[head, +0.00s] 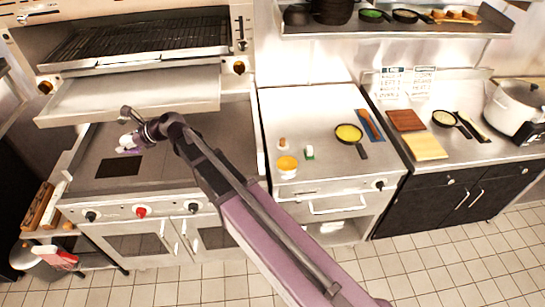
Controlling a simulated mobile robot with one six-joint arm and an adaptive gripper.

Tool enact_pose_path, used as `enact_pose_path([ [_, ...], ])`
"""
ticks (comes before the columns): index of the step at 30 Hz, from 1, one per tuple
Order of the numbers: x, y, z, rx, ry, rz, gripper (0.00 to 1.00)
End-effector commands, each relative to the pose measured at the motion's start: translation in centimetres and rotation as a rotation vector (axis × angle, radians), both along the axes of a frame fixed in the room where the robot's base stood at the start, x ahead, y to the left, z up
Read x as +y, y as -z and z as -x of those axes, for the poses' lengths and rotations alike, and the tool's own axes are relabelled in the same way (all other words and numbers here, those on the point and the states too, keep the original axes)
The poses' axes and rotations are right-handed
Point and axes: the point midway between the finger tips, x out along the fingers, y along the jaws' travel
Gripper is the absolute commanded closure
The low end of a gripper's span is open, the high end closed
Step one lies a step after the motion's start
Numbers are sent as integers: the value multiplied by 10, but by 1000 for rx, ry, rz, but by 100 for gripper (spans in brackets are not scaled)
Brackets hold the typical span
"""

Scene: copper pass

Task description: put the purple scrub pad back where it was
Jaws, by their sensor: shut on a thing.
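My gripper (128,143) is at the left of the head view, over the steel cooking surface (190,165) below the broiler. It is small in the picture and shut on the purple scrub pad (130,151), which shows as a thin purple strip under the fingers. The pad is near the back edge of a dark square (118,167) on the surface. I cannot tell whether the pad touches the surface or hangs just above it. The fingers hide part of the pad.
A broiler shelf (130,94) juts out close behind my gripper. The right counter (315,115) holds a yellow-filled pan (349,134), an orange-topped tub (287,166), a small green-and-white item (309,152) and a blue mat (369,124). The cooking surface right of the dark square looks clear.

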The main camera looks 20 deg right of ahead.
Motion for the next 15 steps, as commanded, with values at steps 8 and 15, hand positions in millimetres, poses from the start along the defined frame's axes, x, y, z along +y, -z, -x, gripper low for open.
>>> enact_pose_path([
  [8, -24, 55, 16, 0, 22, 1, 83],
  [15, -42, 94, 29, 1, 39, 3, 83],
])
